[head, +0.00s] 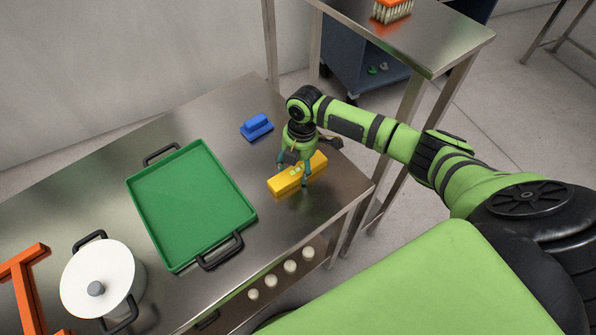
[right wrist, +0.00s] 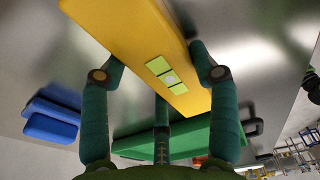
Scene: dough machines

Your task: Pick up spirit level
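The yellow spirit level (head: 284,183) with light green vials lies near the right end of the steel table. It also shows large in the right wrist view (right wrist: 140,35), running down between the fingers. My right gripper (head: 294,172) is directly over the level, pointing down. Its fingers (right wrist: 158,68) are spread around the level, close to its sides. Whether they press on it cannot be told. The gripper hides part of the level in the head view. My left gripper is not in view.
A blue block-like object (head: 256,127) lies behind the level. A green tray (head: 190,205) with black handles is to the left, then a white-lidded pot (head: 95,280) and an orange frame (head: 25,285). A higher steel table (head: 425,40) stands behind right.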

